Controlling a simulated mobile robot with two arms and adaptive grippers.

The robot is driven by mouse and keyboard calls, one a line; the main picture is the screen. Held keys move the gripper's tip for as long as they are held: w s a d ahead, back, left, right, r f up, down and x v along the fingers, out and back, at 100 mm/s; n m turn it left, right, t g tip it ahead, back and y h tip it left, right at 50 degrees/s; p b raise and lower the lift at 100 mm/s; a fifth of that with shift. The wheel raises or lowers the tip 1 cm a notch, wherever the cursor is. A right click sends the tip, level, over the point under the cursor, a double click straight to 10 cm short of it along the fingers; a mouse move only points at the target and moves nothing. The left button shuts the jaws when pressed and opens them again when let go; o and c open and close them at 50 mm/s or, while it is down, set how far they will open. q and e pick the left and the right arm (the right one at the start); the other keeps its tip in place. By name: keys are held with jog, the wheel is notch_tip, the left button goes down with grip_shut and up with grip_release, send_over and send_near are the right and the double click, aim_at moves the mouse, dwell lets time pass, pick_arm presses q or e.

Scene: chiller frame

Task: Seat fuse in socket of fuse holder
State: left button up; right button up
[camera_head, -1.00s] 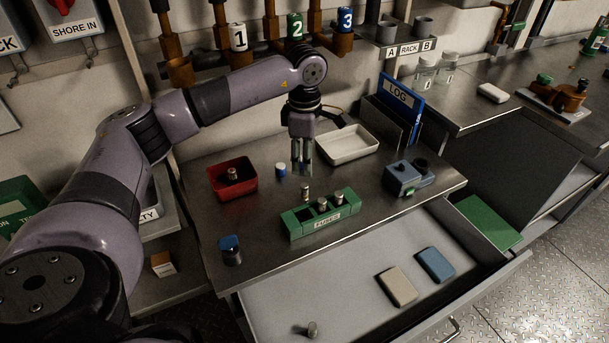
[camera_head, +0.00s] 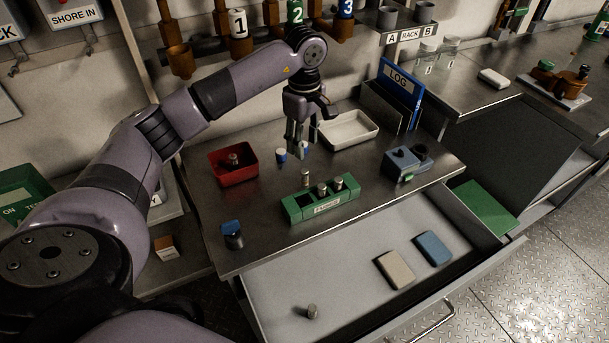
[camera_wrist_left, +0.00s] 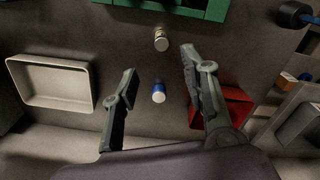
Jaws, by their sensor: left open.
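A green block (camera_head: 292,210) with a blurred front label stands mid-table, with metal-capped cylinders, apparently fuses (camera_head: 322,189), upright in it. Another metal-capped cylinder (camera_head: 306,177) stands at its back edge; the wrist view shows it (camera_wrist_left: 161,40) beside the block (camera_wrist_left: 215,8). A blue housing (camera_head: 400,165) with dark round openings, possibly the fuse holder, stands to the right. My left gripper (camera_head: 297,152) is open and empty above the table behind the green block. In the wrist view a blue-and-white cylinder (camera_wrist_left: 159,93) shows between its fingers (camera_wrist_left: 158,65), not gripped. My right gripper is out of view.
A red bin (camera_head: 251,174) with a cylinder inside is left. A white tray (camera_head: 372,134) and LOG binder (camera_head: 402,85) are behind. A blue-topped dark jar (camera_head: 232,236) is at the front left. The drawer below (camera_head: 350,290) is open.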

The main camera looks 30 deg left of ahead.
aim_at(304, 170)
pick_arm(q)
notch_tip(304, 170, down, 5)
jog(key=shift+f+p, duration=0.15)
jog(key=shift+p, duration=0.25)
jog(key=f, duration=0.1)
jog(key=f+p, duration=0.1)
jog(key=f, duration=0.2)
jog(key=shift+s+d+f+p, duration=0.2)
jog(key=shift+s+f+p, duration=0.05)
jog(key=shift+f+p, duration=0.1)
jog(key=shift+f, duration=0.4)
grip_shut()
